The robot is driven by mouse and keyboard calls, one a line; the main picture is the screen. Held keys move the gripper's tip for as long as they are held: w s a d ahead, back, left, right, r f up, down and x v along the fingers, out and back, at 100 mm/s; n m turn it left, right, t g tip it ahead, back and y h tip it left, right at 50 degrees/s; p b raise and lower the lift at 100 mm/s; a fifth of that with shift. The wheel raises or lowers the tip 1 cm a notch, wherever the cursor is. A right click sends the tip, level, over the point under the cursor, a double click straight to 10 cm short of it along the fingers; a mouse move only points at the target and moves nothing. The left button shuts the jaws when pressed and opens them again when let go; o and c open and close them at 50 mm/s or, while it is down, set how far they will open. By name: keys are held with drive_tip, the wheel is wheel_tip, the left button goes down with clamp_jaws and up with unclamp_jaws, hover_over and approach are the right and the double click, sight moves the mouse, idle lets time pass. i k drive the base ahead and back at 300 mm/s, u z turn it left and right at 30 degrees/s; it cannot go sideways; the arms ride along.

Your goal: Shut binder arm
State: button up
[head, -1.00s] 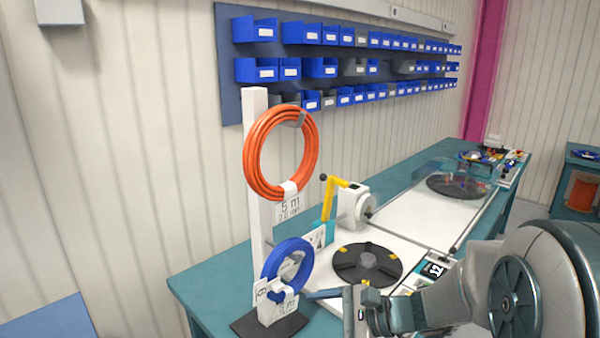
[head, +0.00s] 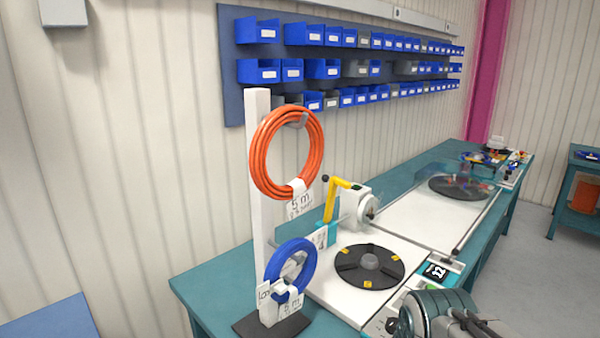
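The binder arm (head: 331,204) is yellow and bent, with a dark knob at its upper left end. It stands raised at the back of the near white machine bed, its lower end at a teal block (head: 327,233). A white housing with a grey wheel (head: 367,207) sits just right of it. The dark round turntable (head: 369,265) lies in front, with yellow marks and a grey hub, and looks empty. Only part of my arm shows at the bottom right, well apart from the binder arm. I cannot see my gripper's fingers.
A white post (head: 259,170) holds an orange cable coil (head: 257,157) and, lower, a blue coil (head: 276,262) left of the binder arm. A small display (head: 437,270) sits right of the turntable. Blue bins (head: 325,68) line the wall. The space above the turntable is clear.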

sight(335, 181)
drive_tip(key=z, duration=1.75)
drive_tip(key=i, duration=2.25)
drive_tip(key=u, duration=3.25)
drive_tip(key=i, duration=0.3)
drive_tip(key=z, duration=0.05)
